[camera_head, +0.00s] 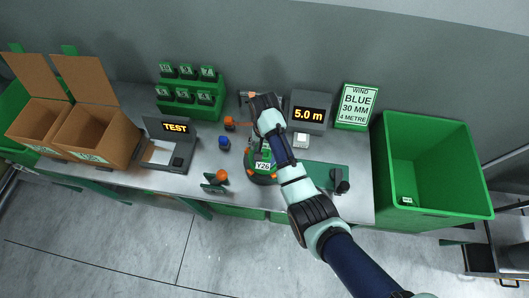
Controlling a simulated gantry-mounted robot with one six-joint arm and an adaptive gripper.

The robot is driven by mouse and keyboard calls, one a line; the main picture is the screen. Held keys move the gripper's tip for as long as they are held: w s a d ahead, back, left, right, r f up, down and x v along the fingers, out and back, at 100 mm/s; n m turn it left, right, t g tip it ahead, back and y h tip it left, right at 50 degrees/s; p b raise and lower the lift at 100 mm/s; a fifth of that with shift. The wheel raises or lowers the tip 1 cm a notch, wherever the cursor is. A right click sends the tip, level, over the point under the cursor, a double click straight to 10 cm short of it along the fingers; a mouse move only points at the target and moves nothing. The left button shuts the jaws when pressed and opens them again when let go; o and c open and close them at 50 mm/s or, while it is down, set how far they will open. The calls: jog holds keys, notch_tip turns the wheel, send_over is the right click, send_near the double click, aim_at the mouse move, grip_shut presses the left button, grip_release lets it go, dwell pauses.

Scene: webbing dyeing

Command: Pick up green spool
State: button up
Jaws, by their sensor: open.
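A round green piece marked Y26 (263,165), which looks like the green spool, stands on the bench in the middle. My arm crosses over its right side and hides part of it. The end of my arm with my gripper (264,106) is above the back of the bench, beyond the green piece and apart from it in the picture. The fingers are small and mostly hidden by the wrist, and nothing shows held in them.
Small orange (229,123) and blue (223,142) pieces stand left of the green piece. A TEST unit (176,128), open cardboard boxes (93,135) and a green rack (190,92) are further left. A 5.0 m display (308,114), a sign (357,106) and a large green bin (432,165) are right.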

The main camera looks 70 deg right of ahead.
aim_at(265, 156)
notch_tip(265, 156, down, 5)
jog(key=shift+s+a+r+b, duration=0.1)
jog(key=shift+b, duration=0.35)
grip_shut()
notch_tip(265, 156, up, 20)
jog(key=p, duration=0.9)
